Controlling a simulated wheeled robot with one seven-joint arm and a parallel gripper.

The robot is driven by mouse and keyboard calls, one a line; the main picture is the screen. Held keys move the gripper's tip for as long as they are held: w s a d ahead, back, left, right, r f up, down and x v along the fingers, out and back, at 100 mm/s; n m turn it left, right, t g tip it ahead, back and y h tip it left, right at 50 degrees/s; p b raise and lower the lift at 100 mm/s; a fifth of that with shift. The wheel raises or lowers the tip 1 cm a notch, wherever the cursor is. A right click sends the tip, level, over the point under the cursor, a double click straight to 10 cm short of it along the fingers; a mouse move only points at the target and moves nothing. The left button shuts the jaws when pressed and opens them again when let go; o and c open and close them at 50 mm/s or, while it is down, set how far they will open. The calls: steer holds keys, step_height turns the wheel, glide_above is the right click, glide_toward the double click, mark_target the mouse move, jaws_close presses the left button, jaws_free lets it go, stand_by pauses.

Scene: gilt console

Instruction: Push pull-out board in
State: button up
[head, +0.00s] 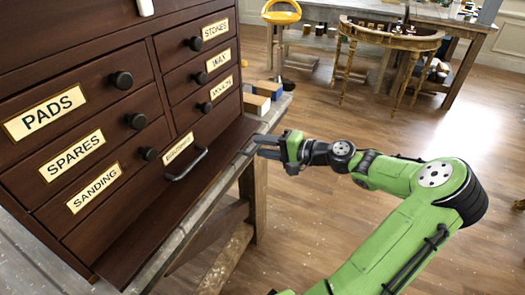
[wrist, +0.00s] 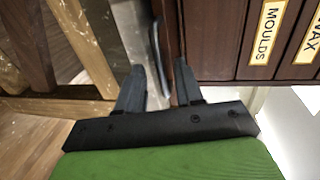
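The pull-out board (head: 215,165) is a dark brown slab sticking out low along the front of the dark wooden cabinet (head: 150,75). A narrow brown strip in the wrist view (wrist: 166,28) looks like its edge. A dark bar handle (head: 187,165) shows beneath a cream label above the slab; whether it is fixed to the board is unclear. My gripper (head: 262,146) is beside the board's right end. In the wrist view my gripper (wrist: 160,85) has its two fingers apart with nothing held between them. I cannot tell whether a finger touches the board.
The cabinet stands on a worn grey bench (head: 244,160). A yellow stool (head: 281,18) and a curved gilt console (head: 390,38) stand behind. The wooden floor (head: 330,125) right of the bench is open.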

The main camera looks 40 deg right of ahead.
steer(key=shift+w+a, duration=0.15)
steer(key=shift+w, duration=0.25)
jaws_close()
stand_by(1.2)
